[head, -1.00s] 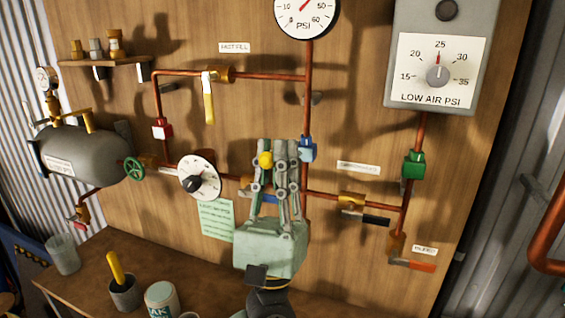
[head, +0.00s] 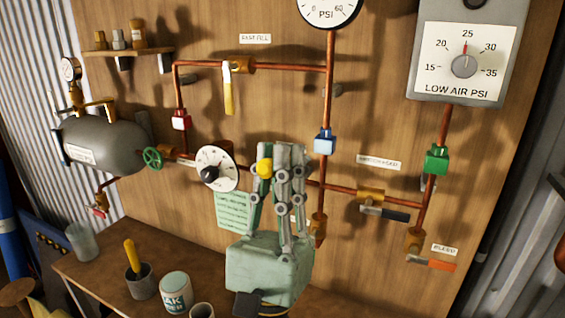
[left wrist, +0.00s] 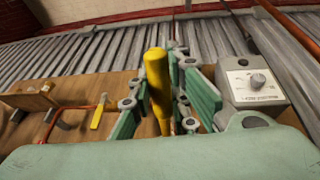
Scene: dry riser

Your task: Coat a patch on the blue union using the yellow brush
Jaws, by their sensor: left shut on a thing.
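The blue union (head: 324,143) sits on the vertical copper pipe below the round pressure gauge. Its front is in plain view; whether any coating is on it is too small to tell. My left gripper (head: 282,160) points up in front of the board, below and left of the union and apart from it. It is shut on a yellow-handled tool, whose yellow end (head: 264,167) shows at the fingers. In the left wrist view the yellow handle (left wrist: 157,90) stands between the fingers; no bristles can be made out. Another yellow handle (head: 132,257) stands in a dark cup (head: 142,285).
A labelled jar (head: 175,288), a small cup (head: 202,310) and a glass (head: 82,241) stand on the bench. A dial (head: 215,168), yellow lever (head: 228,92), red union (head: 181,120), green union (head: 436,160) and control box (head: 463,90) crowd the board.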

